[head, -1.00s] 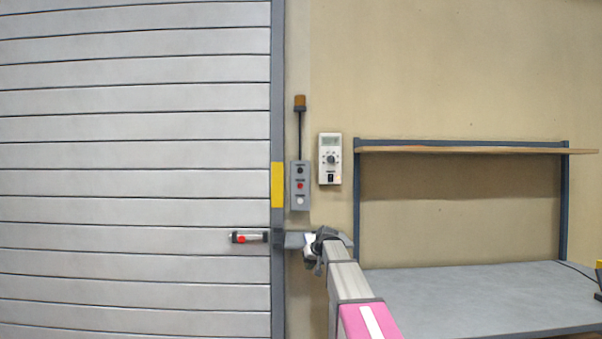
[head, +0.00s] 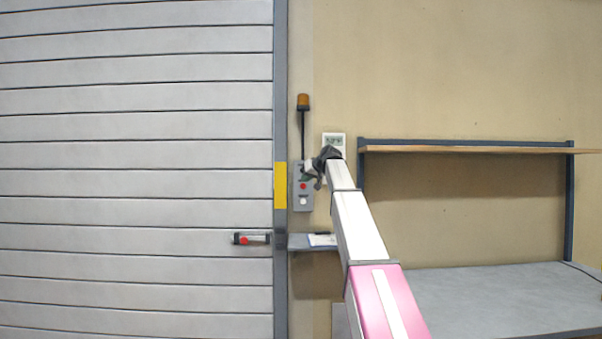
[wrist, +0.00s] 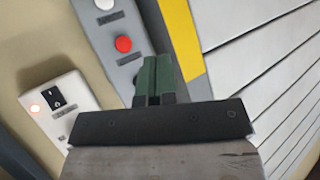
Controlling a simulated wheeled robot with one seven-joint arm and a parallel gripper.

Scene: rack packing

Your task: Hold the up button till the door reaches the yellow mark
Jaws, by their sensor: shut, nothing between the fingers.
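The grey button box (head: 303,206) hangs on the wall right of the door frame. Its red button (head: 303,186) and white button (head: 303,201) show; the top button is hidden behind my gripper (head: 309,171). In the wrist view my shut green fingers (wrist: 152,78) are empty and over the box's end beyond the red button (wrist: 123,44). I cannot tell whether they touch a button. The grey slatted door (head: 130,155) fills the left; its bottom edge is not visible. The yellow mark (head: 280,185) is on the door frame beside the box.
An amber beacon (head: 303,102) stands above the box. A small shelf (head: 300,242) sits below, and a workbench (head: 500,295) at right.

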